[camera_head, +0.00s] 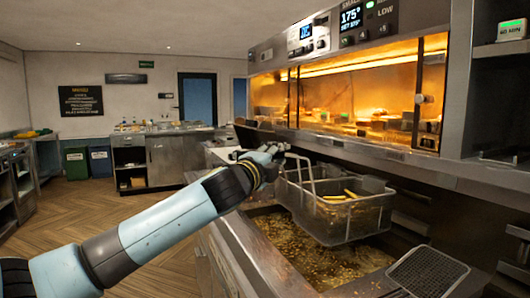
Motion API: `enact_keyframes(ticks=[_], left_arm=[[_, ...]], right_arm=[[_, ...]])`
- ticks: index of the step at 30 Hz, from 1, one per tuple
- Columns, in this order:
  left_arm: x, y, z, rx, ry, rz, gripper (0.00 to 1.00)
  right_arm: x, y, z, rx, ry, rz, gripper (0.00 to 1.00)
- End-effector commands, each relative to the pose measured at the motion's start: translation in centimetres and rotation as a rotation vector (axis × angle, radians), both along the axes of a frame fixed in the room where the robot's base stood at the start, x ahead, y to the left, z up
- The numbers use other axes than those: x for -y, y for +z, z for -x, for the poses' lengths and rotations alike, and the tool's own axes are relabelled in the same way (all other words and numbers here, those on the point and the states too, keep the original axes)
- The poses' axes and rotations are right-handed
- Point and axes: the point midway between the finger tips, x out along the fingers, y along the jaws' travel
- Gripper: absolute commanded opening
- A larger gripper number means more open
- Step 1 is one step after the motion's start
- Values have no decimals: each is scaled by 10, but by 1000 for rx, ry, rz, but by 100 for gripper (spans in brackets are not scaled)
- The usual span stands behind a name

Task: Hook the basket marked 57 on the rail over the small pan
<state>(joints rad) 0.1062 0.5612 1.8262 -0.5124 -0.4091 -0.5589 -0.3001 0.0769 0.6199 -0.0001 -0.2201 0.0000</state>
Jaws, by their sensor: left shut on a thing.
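My left gripper (276,154) is shut on the handle of a wire basket (346,222); the arm partly hides the grip. The basket hangs roughly level above a pan of bubbling oil (310,255), with a few yellow fries (342,196) inside. I cannot read a number on it. I cannot tell whether the basket touches the oil or the wall behind it. No rail stands out clearly behind the basket. My right gripper is not in view.
A dark mesh piece (428,272) lies to the right of the oil pan. A steel ledge (440,165) runs behind, below a lit warming cabinet (350,100). Open wooden floor (110,195) lies to the left.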

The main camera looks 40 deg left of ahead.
Motion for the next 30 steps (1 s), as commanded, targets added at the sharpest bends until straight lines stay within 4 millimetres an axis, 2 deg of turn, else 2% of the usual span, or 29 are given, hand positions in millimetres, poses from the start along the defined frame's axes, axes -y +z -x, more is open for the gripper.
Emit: enact_keyframes(ticks=[4, 15, 23, 30], left_arm=[[9, 4, -19, 4, -2, 4, 0], [26, 2, -60, 4, -2, 1, 0], [33, 1, -76, 4, -3, 1, 0], [32, -17, -76, 3, -2, -2, 0]], right_arm=[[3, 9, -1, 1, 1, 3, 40], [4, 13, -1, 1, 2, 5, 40], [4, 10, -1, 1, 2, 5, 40], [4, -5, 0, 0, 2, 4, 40]])
